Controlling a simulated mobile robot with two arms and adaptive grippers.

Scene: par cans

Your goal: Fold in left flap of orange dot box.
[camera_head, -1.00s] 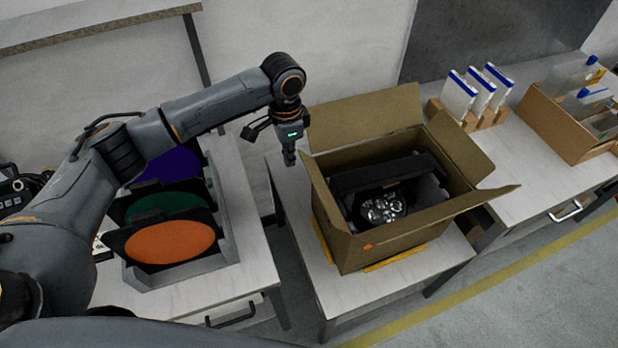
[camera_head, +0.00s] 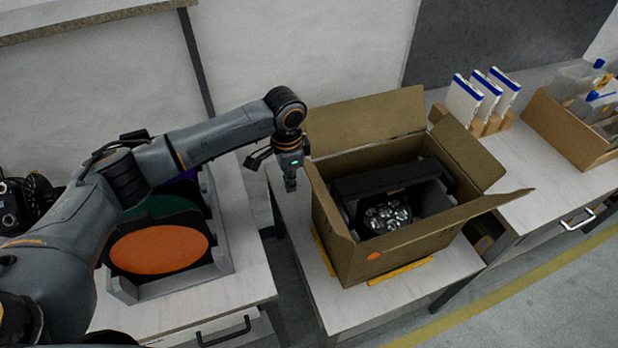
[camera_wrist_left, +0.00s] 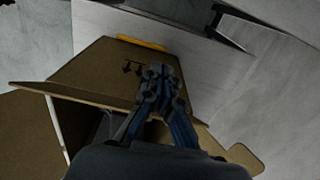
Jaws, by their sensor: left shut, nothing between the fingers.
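The cardboard box (camera_head: 400,262) with an orange dot (camera_head: 375,256) on its near wall stands open on a white table. Its left flap (camera_head: 332,203) shows as a narrow, raised strip along the left rim. The far flap (camera_head: 365,122) stands up, the right flap (camera_head: 468,152) leans outward and the near flap (camera_head: 445,219) slopes outward. A black lamp with a clear, faceted face (camera_head: 385,215) sits inside. My left gripper (camera_head: 291,186) is shut and empty, pointing down just left of the box. The left wrist view shows its fingers (camera_wrist_left: 160,78) over cardboard printed with arrows. I cannot tell whether they touch it.
A left table holds a rack with orange (camera_head: 160,249), green and purple discs. Behind on the right are white-and-blue packets (camera_head: 463,100) in a holder and an open carton (camera_head: 567,138) of bottles. Yellow strips (camera_head: 400,271) lie by the box's base.

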